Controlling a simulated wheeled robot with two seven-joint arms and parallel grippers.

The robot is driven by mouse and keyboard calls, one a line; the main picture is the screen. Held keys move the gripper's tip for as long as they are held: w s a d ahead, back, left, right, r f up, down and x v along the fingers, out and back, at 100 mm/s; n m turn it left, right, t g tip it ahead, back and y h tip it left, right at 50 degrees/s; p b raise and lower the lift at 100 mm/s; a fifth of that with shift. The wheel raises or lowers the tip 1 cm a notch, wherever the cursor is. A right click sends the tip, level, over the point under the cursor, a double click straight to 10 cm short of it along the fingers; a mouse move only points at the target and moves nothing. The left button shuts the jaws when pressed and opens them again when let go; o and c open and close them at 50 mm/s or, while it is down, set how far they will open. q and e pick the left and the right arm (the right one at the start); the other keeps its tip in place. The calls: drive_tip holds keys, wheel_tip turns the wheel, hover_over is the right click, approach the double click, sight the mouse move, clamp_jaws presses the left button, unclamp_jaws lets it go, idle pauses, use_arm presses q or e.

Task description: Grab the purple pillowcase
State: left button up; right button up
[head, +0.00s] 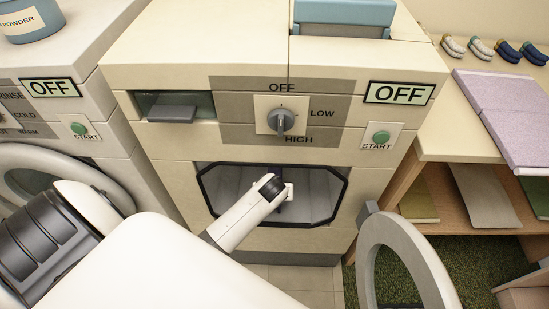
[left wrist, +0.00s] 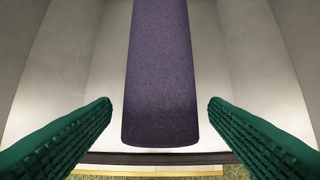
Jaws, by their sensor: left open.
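The purple pillowcase (left wrist: 161,70) hangs down as a long, flat strip with a rounded lower end in the left wrist view. My left gripper (left wrist: 160,104) is open, with one green ridged finger on each side of the strip and a visible gap to both. In the head view my left arm reaches into the open opening of the middle machine (head: 225,180). The gripper is mostly hidden there behind my wrist, and little of the pillowcase can be made out. My right gripper is not in view.
The machine's round door (head: 375,270) stands open at the lower right. Another machine with a round door (head: 60,160) is at left. A wooden shelf unit (head: 440,145) with folded lilac cloth (head: 500,95) is at right. The opening's dark rim (head: 345,185) surrounds my arm.

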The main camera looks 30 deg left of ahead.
use_arm(q)
drive_tip(key=shift+w+a, duration=0.35)
drive_tip(key=shift+w, duration=0.25)
drive_tip(key=w+a, duration=0.1)
drive_tip(key=w, duration=0.1)
drive_tip(key=w+a+f, duration=0.1)
drive_tip(key=shift+w+a+b, duration=0.2)
drive_tip(key=shift+w+b, duration=0.15)
drive_tip(key=shift+f, duration=0.25)
drive_tip(key=shift+c, duration=0.2)
drive_tip(key=c, duration=1.1)
drive_tip(key=shift+o, duration=0.2)
drive_tip(key=shift+r, duration=0.1)
